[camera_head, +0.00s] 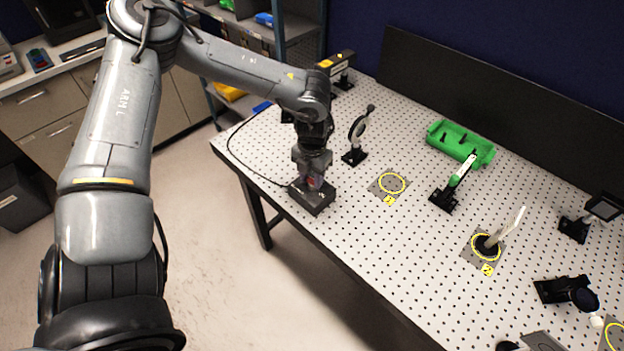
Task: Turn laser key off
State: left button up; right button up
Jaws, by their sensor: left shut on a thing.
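A small dark box (313,199), which looks like the laser key box, sits near the front left edge of the white perforated table (350,246). A black cable runs from it along the table's left side. My left gripper (311,178) points down onto the top of the box, shut on a small part there that looks like the key. The fingers hide most of the key, so its turn angle cannot be told. A black and yellow laser unit (337,62) stands at the table's back left corner. My right gripper is not in view.
A round optic on a post (358,132) stands just right of my left gripper. A black panel (480,100) bounds the back.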

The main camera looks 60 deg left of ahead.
pick_arm(q)
jog(key=n+b, duration=0.2)
jog(key=n, duration=0.1)
jog(key=shift+f+n, duration=0.15)
jog(key=shift+n, duration=0.15)
jog(key=n+b, duration=0.2)
jog(key=n, duration=0.1)
jog(key=shift+n, duration=0.3)
jog(key=n+b, duration=0.2)
jog(key=n, duration=0.2)
jog(key=shift+n+b, duration=0.45)
jog(key=shift+n, duration=1.65)
jog(key=shift+r, duration=0.2)
jog(key=o, duration=1)
jog(key=shift+o, duration=0.2)
